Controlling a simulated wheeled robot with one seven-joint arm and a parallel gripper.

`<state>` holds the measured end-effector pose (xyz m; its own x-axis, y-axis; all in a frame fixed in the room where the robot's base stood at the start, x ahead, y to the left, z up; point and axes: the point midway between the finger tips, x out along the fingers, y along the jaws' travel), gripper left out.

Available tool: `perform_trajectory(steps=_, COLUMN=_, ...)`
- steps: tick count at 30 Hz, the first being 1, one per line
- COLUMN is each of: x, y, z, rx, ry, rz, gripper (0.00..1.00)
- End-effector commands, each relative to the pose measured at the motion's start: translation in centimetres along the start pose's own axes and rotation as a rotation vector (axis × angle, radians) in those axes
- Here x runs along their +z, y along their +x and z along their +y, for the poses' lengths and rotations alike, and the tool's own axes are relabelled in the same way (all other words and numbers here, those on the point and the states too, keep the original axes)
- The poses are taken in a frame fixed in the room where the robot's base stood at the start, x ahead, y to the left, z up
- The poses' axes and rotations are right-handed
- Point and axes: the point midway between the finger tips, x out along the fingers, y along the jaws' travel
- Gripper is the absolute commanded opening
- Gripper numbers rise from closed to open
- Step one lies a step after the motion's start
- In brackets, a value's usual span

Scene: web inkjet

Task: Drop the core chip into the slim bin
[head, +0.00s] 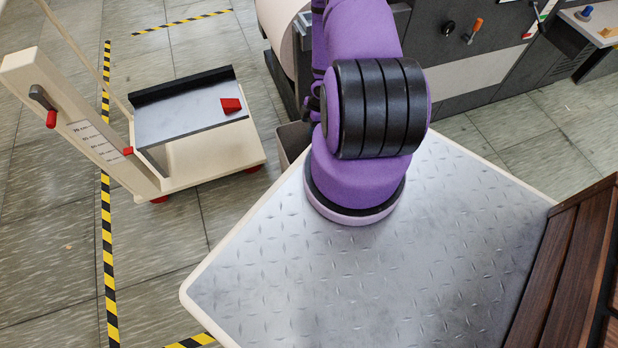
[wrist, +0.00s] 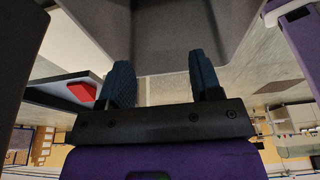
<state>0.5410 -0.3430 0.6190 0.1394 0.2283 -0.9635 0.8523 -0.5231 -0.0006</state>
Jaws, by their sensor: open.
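My gripper (wrist: 162,78) is open in the wrist view, its two dark blue fingers apart with nothing seen between them. In the head view my arm hides it. A grey-brown box that looks like the slim bin (head: 292,142) stands on the floor beyond the platform's far edge, partly hidden by my arm. Grey walls, likely the same bin (wrist: 185,28), fill the top middle of the wrist view, close to the fingertips. I cannot make out the core chip in either view; whether it is in the bin is hidden.
A cream cart (head: 215,160) stands left, its grey shelf holding a red block (head: 231,105); that block also shows in the wrist view (wrist: 82,92). Dark machinery (head: 455,50) lies behind. A brown slatted thing (head: 570,265) is at right. Floor at far left is clear.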

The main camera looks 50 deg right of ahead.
Motion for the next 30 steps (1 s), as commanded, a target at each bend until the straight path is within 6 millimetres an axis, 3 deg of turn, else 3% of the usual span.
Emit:
perform_trajectory(steps=6, x=0.0, y=-4.0, z=0.0, rx=0.002, ry=0.002, rz=0.0, gripper=0.59)
perform_trajectory(steps=12, x=0.0, y=-6.3, z=0.0, rx=0.001, ry=0.001, rz=0.0, gripper=0.59)
perform_trajectory(steps=30, x=0.0, y=-7.1, z=0.0, rx=0.0, ry=0.0, rz=0.0, gripper=0.59)
